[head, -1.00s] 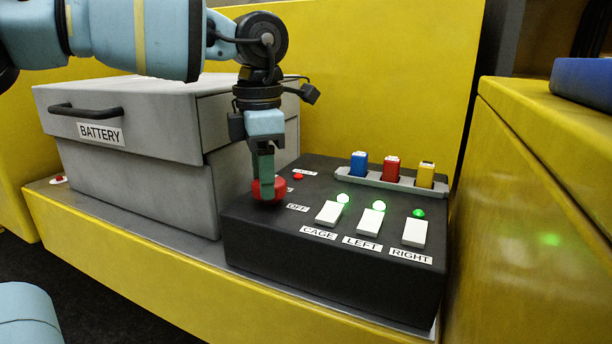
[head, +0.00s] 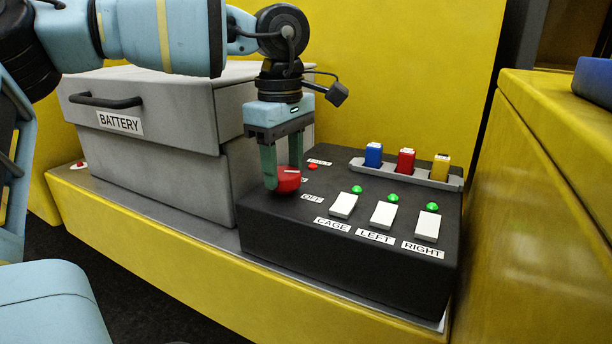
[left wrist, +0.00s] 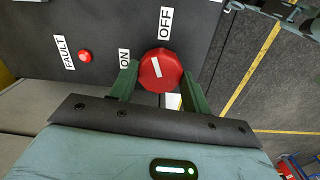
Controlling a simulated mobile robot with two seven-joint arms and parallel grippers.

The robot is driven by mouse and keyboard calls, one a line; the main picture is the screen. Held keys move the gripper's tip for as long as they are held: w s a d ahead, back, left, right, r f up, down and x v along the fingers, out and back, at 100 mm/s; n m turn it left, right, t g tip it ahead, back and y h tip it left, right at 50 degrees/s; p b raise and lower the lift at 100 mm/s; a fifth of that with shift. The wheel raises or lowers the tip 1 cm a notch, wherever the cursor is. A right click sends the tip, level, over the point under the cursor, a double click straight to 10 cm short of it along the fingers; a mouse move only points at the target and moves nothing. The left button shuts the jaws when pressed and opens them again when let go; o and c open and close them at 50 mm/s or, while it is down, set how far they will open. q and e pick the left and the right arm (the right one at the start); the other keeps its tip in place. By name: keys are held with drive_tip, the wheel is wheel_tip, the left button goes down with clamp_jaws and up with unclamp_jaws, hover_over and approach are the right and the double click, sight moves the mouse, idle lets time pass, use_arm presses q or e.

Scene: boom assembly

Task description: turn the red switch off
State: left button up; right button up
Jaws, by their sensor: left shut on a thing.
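The red switch (head: 288,181) is a round knob with a white pointer line, on the left part of the black control box (head: 345,255). My left gripper (head: 283,168) points down with one finger on either side of the knob, shut on it. In the left wrist view the knob (left wrist: 160,72) sits between the green fingers. My right gripper is not in view.
The grey battery case (head: 150,170) stands close to the left of the control box. Blue, red and yellow plugs (head: 406,160) stand in a rack at the box's back edge. A yellow wall (head: 540,200) rises on the right.

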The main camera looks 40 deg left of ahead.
sight(284, 172)
use_arm(q)
drive_tip(key=m, duration=0.4)
drive_tip(key=shift+s+d+f, duration=0.1)
drive_tip(key=shift+s+f, duration=0.15)
drive_tip(key=shift+f, duration=0.1)
drive_tip(key=shift+w+f+m, duration=0.1)
drive_tip(key=shift+w+m, duration=0.1)
drive_tip(key=shift+m, duration=1.6)
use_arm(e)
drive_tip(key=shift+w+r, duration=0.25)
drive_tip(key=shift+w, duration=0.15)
use_arm(q)
drive_tip(key=shift+w+r, duration=0.1)
drive_tip(key=shift+r, duration=0.1)
drive_tip(key=o, duration=1)
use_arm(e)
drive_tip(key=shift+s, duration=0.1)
use_arm(q)
drive_tip(key=shift+r+p, duration=0.35)
drive_tip(key=shift+r, duration=3.65)
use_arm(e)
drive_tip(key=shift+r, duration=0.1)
